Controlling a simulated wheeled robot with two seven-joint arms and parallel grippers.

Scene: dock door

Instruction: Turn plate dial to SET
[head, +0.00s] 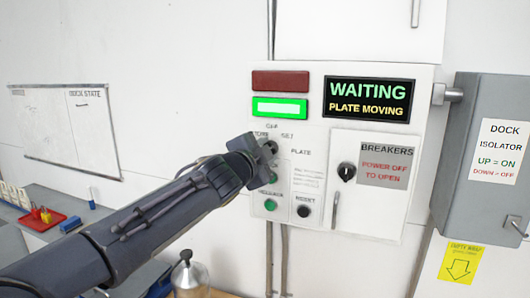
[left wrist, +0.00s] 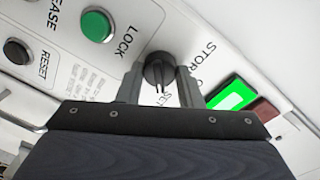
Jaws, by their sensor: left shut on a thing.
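The plate dial (left wrist: 158,68) is a black knob on the white control panel (head: 408,222). In the left wrist view its narrow end points down toward partly hidden lettering that looks like SET, away from STORE. My left gripper (head: 268,150) is at the dial in the head view and hides most of it. In the left wrist view the two fingers of my left gripper (left wrist: 159,85) stand on either side of the dial, shut on it. The display (head: 368,99) reads WAITING, PLATE MOVING. My right gripper is not in view.
A green lamp (head: 280,107) is lit below a dark red lamp (head: 280,81). A black RESET button (head: 303,211) and a green button (head: 270,204) sit low on the panel. The breaker door (head: 362,205) and grey isolator box (head: 462,190) are to the right.

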